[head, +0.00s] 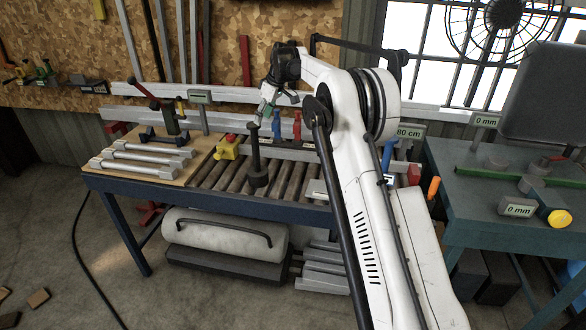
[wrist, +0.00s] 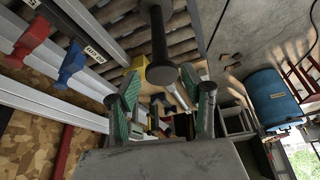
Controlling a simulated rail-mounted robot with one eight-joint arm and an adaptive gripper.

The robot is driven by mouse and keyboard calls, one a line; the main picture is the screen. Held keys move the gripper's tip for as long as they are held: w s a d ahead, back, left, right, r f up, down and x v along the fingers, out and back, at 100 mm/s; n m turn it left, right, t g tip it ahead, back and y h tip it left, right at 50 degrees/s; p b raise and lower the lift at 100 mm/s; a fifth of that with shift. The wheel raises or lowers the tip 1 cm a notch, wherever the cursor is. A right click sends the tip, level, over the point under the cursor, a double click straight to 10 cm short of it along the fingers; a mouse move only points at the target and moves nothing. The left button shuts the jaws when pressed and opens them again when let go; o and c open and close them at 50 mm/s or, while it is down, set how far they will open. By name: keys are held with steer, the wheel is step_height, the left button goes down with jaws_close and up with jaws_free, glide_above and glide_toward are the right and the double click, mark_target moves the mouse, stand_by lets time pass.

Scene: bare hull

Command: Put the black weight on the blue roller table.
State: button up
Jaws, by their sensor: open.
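The black weight (head: 256,172) has a wide round base and a thin upright stem. It appears to stand upright on the rollers of the blue roller table (head: 215,198). In the wrist view its dark round top (wrist: 162,74) shows between and just beyond my fingertips. My gripper (head: 272,108) is open and empty, slightly above and to the right of the stem's top in the head view. In the wrist view both green-padded fingers (wrist: 165,100) are apart, and nothing is between their pads. I cannot tell the exact gap to the weight.
A wooden board (head: 130,172) with several pale bars covers the table's left end. A yellow block (head: 228,147) sits left of the weight. Blue (head: 276,124) and red (head: 297,124) clamps line the rear rail. A green workbench (head: 480,200) stands at right. Some rollers are bare.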

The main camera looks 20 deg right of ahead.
steer(key=s+a+r+m+t+h, duration=0.1)
steer(key=s+r+m, duration=0.1)
steer(key=s+r, duration=0.5)
steer(key=s+a+r+m, duration=0.1)
steer(key=s+r, duration=0.3)
steer(key=s, duration=0.8)
steer(key=s+a+r+m+t+h, duration=0.1)
steer(key=s+r+m, duration=0.1)
steer(key=s+r, duration=0.5)
steer(key=s+f+m, duration=0.1)
steer(key=s+f, duration=0.3)
steer(key=s, duration=0.7)
steer(key=s+f+m+t, duration=0.1)
steer(key=s+f, duration=0.4)
steer(key=s, duration=0.6)
steer(key=s+f+m+t+h, duration=0.1)
steer(key=s+f, duration=0.4)
steer(key=s, duration=0.6)
steer(key=shift+s+f+m, duration=0.2)
steer(key=shift+s+m, duration=0.2)
steer(key=shift+a, duration=0.1)
step_height(320, 180, down, 9)
steer(key=b, duration=0.8)
steer(key=shift+r+b, duration=0.2)
steer(key=shift+b, duration=0.1)
